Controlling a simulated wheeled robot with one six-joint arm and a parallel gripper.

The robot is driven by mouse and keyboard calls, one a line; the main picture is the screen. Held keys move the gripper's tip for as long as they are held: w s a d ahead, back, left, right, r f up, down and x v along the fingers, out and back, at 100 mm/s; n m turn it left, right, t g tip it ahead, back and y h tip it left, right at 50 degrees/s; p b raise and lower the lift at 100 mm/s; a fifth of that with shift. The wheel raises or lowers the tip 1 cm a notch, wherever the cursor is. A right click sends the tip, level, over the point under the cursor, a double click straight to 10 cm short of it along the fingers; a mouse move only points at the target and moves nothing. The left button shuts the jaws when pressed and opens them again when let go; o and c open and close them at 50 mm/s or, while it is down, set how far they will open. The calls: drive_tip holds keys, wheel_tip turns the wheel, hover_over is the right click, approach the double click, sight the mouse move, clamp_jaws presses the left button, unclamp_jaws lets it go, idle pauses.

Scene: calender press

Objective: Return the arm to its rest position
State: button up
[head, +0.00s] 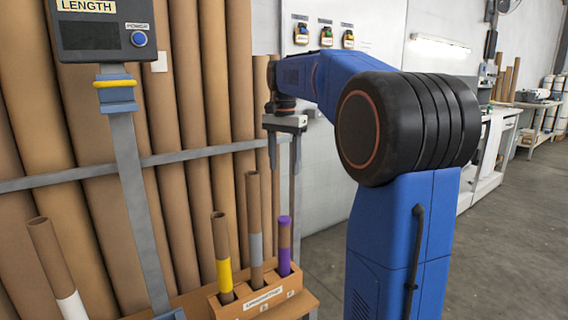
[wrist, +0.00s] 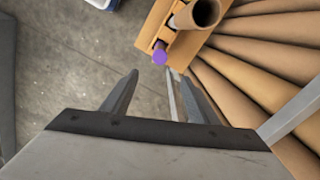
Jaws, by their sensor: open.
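My gripper (head: 284,150) hangs at the end of my blue arm, pointing down, near the wall behind the tube holder. Its two fingers are apart with nothing between them. In the wrist view, my gripper (wrist: 160,85) shows both fingers spread, with floor and a grey post beyond. My blue arm is bent over at a black joint, reaching left from its column. The gripper appears above the purple-banded tube (head: 284,245), apart from it.
A wooden holder (head: 262,303) carries upright tubes, one yellow-banded (head: 223,255) and one grey-banded (head: 255,230). Tall cardboard rolls (head: 185,100) lean behind a grey rail (head: 200,153). A LENGTH display (head: 103,28) stands at left. Grey floor (head: 510,250) at right is open.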

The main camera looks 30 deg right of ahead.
idle(0.4)
drive_tip(key=s+a+f+n+t, duration=0.1)
drive_tip(key=s+a+f+n, duration=0.3)
drive_tip(key=s, duration=0.4)
drive_tip(key=s+a+f+n+t, duration=0.1)
drive_tip(key=s+a+f+n, duration=0.2)
drive_tip(key=s+a, duration=0.45)
drive_tip(key=s+a+f+n+t, duration=0.2)
drive_tip(key=s+a+f+n, duration=0.2)
drive_tip(key=s+f, duration=1)
drive_tip(key=shift+s+n+t, duration=0.35)
drive_tip(key=shift+n+t, duration=0.05)
drive_tip(key=shift+n, duration=0.7)
drive_tip(key=shift+a, duration=0.1)
drive_tip(key=shift+c, duration=0.5)
